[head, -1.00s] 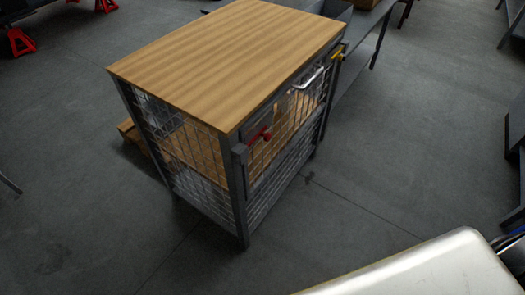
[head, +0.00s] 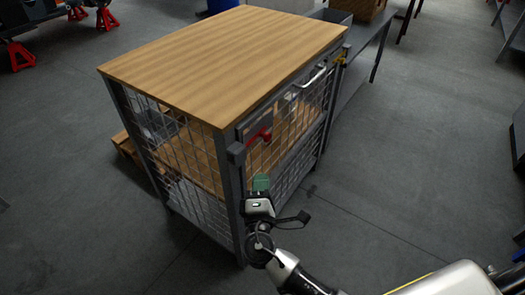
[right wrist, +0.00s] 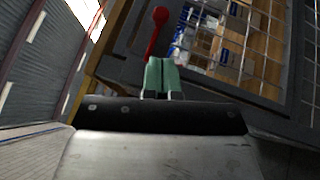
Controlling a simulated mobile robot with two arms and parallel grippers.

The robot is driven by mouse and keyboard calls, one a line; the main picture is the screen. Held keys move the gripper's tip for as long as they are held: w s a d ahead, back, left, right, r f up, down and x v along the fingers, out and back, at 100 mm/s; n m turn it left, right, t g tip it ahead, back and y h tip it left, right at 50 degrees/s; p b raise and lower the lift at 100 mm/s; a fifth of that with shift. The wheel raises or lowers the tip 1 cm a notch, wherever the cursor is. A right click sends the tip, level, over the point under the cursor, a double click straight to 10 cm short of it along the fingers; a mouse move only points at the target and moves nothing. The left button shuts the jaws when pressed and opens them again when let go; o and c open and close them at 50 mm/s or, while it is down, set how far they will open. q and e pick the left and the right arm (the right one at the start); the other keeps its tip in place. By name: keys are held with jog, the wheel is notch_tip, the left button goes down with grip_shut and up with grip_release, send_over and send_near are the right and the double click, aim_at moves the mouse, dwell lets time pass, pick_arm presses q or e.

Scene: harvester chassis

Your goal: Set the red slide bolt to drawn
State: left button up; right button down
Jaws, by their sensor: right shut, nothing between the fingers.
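The red slide bolt (head: 261,134) sits at the upper near corner of the mesh cage's front, just under the wooden top. Its red handle with a round knob also shows in the right wrist view (right wrist: 157,32). My right gripper (head: 261,183) is shut and empty, its green fingertips below the bolt in the head view. In the right wrist view the green fingertips (right wrist: 163,75) are together, just below the lower end of the red handle; whether they touch it I cannot tell. My left gripper is not in view.
The wooden-topped mesh cage (head: 220,60) holds cardboard boxes. A silver handle (head: 311,78) and a yellow latch (head: 341,57) are farther along its front. A grey bench (head: 362,60) stands behind it. The floor to the right is open.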

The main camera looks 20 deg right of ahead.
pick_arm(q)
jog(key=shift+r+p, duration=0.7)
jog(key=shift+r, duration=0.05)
pick_arm(e)
jog(key=x, duration=1)
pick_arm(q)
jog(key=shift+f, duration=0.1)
pick_arm(e)
jog(key=shift+w+f, duration=0.1)
jog(key=shift+f, duration=0.05)
pick_arm(q)
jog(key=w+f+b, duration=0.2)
jog(key=b, duration=0.1)
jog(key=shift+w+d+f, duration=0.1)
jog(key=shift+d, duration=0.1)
pick_arm(e)
jog(key=w+d, duration=0.1)
jog(key=d, duration=0.1)
jog(key=w+d, duration=0.2)
jog(key=shift+w+d, duration=0.1)
jog(key=shift+d, duration=0.1)
